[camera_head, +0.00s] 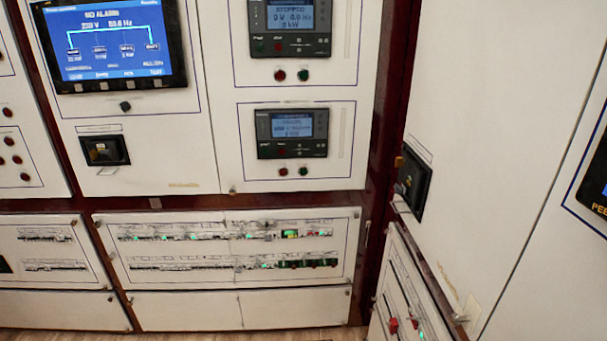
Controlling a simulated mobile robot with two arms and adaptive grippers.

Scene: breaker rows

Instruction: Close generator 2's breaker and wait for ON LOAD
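Two long breaker rows sit on a low white panel (210,249); the upper row (180,232) has green lit spots and the lower row (185,264) ends in dark green-marked units. The labels are too small to tell which breaker is generator 2's. A large blue screen (110,38) reads NO ALARM, about 230 V and 50 Hz. An upper controller display (294,15) seems to read STOPPED with 0 V and 0 kW. A lower controller display (292,125) is lit but unreadable. No ON LOAD text is legible. Neither gripper is in view.
A black switch unit (104,151) is below the blue screen. Another (413,184) is on the right-hand cabinet, which angles toward me. Red and green buttons sit below both controllers. Red controls (393,325) show at lower right. A strip of wooden floor (210,335) shows below.

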